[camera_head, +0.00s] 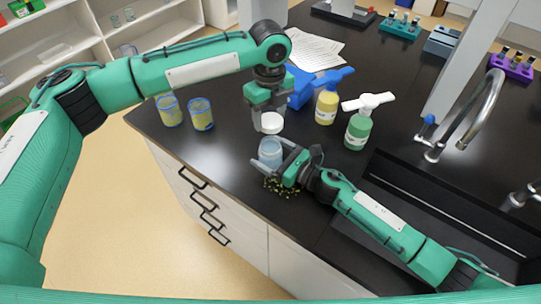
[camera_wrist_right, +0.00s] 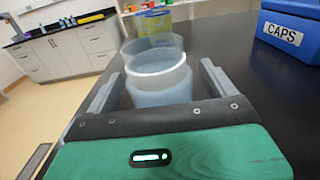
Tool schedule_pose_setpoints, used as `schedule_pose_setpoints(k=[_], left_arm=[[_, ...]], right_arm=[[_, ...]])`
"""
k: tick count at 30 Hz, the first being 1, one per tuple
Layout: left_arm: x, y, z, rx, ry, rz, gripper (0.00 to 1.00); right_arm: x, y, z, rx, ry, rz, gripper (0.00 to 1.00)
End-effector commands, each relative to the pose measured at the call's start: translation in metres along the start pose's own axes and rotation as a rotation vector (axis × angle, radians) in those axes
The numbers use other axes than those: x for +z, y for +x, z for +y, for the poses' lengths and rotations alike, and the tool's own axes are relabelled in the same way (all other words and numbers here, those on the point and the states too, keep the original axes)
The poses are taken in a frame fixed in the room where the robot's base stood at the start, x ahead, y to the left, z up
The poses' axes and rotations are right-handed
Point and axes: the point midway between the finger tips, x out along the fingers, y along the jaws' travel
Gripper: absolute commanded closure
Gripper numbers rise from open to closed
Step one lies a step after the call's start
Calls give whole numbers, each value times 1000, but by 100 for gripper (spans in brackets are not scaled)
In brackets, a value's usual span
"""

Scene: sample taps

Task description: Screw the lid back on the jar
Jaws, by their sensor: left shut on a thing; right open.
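The jar (camera_head: 270,151), pale blue and translucent, stands upright on the black bench. In the right wrist view the jar (camera_wrist_right: 160,86) sits between the fingers with its pale rim uppermost. My right gripper (camera_head: 268,158) is open around the jar, one finger on each side; whether either touches it I cannot tell. The white lid (camera_head: 271,124) is held above the jar's mouth, roughly level. My left gripper (camera_head: 268,111) is shut on the lid from above. A small gap seems to show between lid and jar. The lid is not visible in the right wrist view.
Two yellow-labelled containers (camera_head: 201,114) stand to the left. A blue box (camera_head: 300,86) marked CAPS, a yellow bottle (camera_head: 326,106) and a green bottle (camera_head: 358,130) stand to the right. The sink and tap (camera_head: 486,108) are farther right.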

Motion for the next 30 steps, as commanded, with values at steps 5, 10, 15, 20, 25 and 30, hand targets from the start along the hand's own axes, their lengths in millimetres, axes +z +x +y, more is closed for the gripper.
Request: schedule_pose_setpoints(k=[5, 10, 15, 20, 25, 30], left_arm=[[0, 0, 0, 0, 0, 0, 66], [0, 0, 0, 0, 0, 0, 66], [0, 0, 0, 0, 0, 0, 66], [0, 0, 0, 0, 0, 0, 66], [0, 13, 0, 1, 0, 3, 66], [0, 38, 0, 1, 0, 1, 66]], right_arm=[[0, 1, 0, 0, 0, 0, 13], [0, 1, 0, 0, 0, -1, 22], [0, 1, 0, 0, 0, -1, 56], [0, 1, 0, 0, 0, -1, 79], [0, 1, 0, -1, 0, -1, 79], [1, 1, 0, -1, 1, -1, 79]])
